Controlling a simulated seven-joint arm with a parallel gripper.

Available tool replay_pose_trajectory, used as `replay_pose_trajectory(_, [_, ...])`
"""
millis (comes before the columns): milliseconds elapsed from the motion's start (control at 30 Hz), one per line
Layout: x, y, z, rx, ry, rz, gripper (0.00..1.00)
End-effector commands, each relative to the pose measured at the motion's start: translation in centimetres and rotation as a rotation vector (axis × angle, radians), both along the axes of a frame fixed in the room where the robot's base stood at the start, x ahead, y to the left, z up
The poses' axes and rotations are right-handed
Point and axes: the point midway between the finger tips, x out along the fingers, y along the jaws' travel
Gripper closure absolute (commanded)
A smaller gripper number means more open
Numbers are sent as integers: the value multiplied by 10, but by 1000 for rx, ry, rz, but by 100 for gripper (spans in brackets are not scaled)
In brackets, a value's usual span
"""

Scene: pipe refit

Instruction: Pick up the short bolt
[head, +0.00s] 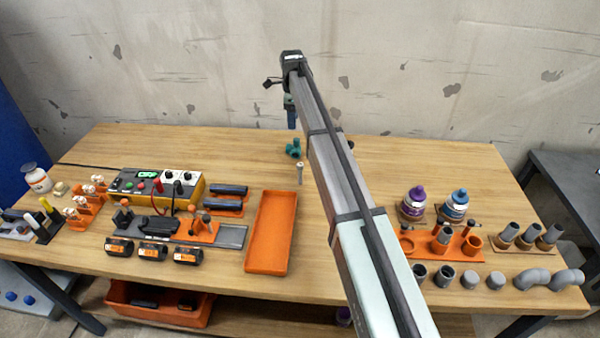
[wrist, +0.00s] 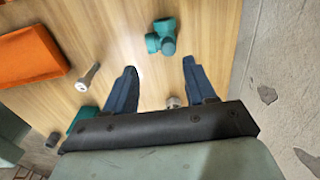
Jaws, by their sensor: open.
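My gripper (head: 291,118) hangs above the back of the bench in the head view. In the wrist view its two blue fingers (wrist: 162,80) are apart with nothing held between them. A small grey metal piece (wrist: 173,102) shows between the fingers near the gripper body, partly hidden; it looks like a short bolt standing below. A longer-looking grey bolt (wrist: 88,77) is on the wood left of the fingers, apart from them; it also shows in the head view (head: 299,172).
A teal pipe fitting (wrist: 160,37) lies beyond the fingertips, also in the head view (head: 293,148). Another teal part (wrist: 80,120) is partly hidden by my gripper. An empty orange tray (head: 271,232) lies in front. The wall (head: 430,70) is close behind the bench.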

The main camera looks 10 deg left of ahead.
Motion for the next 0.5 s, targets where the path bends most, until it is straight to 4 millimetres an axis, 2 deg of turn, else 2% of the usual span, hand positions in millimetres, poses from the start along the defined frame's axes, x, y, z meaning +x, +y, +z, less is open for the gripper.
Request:
replay_pose_trajectory(100, [-35,-7,18,8,-25,4,45])
replay_pose_trajectory(200, [-68,-16,27,12,-37,8,45])
replay_pose_trajectory(400, [-132,-37,32,10,-32,53,45])
replay_pose_trajectory(500, [-152,-44,29,4,-15,88,45])
